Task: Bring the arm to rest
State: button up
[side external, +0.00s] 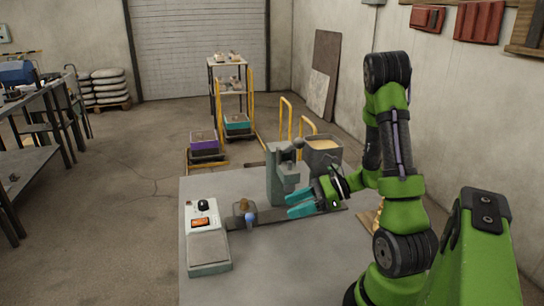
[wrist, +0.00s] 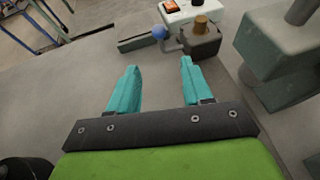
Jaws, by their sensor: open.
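My gripper (side external: 291,204) is above the grey table (side external: 310,265), to the right of the small dark block. In the wrist view my gripper (wrist: 157,72) has its two teal fingers spread wide, with only bare tabletop between them. Nothing is held. A blue ball (wrist: 158,32) beside a dark block with a brass-coloured top (wrist: 202,28) lies beyond the fingertips, apart from them. The blue ball also shows in the side view (side external: 249,217). My arm is bent, with its elbow raised at the right.
A scale-like device (side external: 206,240) with an orange display stands at the table's left. A grey stand (side external: 279,178) rises close behind my gripper. A bin of tan material (side external: 323,146) is at the back. The front of the table is clear.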

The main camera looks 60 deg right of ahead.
jog(key=shift+s+d+r, duration=0.15)
jog(key=shift+s+d, duration=0.1)
jog(key=shift+s, duration=0.1)
jog(key=s+a+r+n+g+h, duration=0.1)
jog(key=s+a+n+g, duration=0.2)
jog(key=a+n+g, duration=0.65)
jog(key=a+r+n+t+h, duration=0.4)
jog(key=a+r+n, duration=0.5)
jog(key=r+n, duration=0.5)
jog(key=shift+r+n+t+h, duration=0.15)
jog(key=shift+n+t+h, duration=0.15)
jog(key=shift+n+t, duration=0.5)
